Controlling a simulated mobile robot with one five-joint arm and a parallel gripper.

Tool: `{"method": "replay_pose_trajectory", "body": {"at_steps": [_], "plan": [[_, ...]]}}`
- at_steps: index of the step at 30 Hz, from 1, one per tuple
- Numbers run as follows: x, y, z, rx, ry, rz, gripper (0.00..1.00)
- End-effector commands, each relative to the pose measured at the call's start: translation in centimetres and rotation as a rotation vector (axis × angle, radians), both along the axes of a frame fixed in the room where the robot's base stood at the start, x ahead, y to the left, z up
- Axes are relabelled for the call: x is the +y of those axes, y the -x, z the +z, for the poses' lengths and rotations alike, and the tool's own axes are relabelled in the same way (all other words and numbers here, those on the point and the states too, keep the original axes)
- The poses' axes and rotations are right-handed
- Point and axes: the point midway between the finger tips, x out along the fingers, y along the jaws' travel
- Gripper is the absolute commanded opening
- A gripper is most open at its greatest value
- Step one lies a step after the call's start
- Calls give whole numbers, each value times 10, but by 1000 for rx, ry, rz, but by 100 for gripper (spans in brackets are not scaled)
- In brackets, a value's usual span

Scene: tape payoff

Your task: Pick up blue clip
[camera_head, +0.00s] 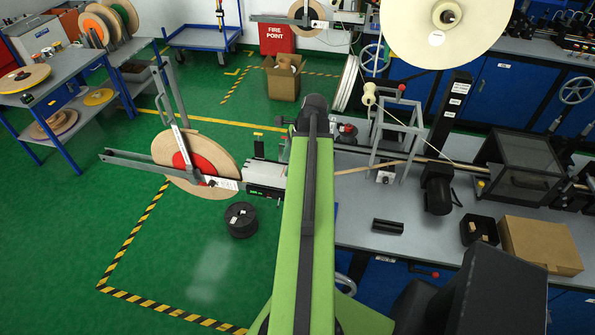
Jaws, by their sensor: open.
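I cannot make out a blue clip for certain in the head view; it may be too small or hidden behind my arm. My green arm rises through the middle of the view and ends at a dark joint near the left end of the grey workbench (350,225). My gripper does not show; the arm hides what lies beyond that joint.
A tape reel with a red centre (222,150) stands left of my arm, with a black spool (241,219) on the floor below. A black machine (437,190), black bin (478,230) and cardboard box (541,243) crowd the bench's right side. Green floor is free at left.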

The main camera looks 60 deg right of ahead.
Motion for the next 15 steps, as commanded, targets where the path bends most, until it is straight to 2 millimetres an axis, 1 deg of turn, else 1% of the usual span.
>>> {"method": "replay_pose_trajectory", "body": {"at_steps": [1,3,6,9,13,15], "plan": [[-21,26,21,-5,-25,-120,53],[-39,51,30,-11,-59,-255,53],[-53,74,36,-18,-89,-372,53],[-57,82,36,-21,-101,-413,53],[-57,81,31,-20,-101,-414,53],[-56,79,24,-20,-100,-413,53]]}}
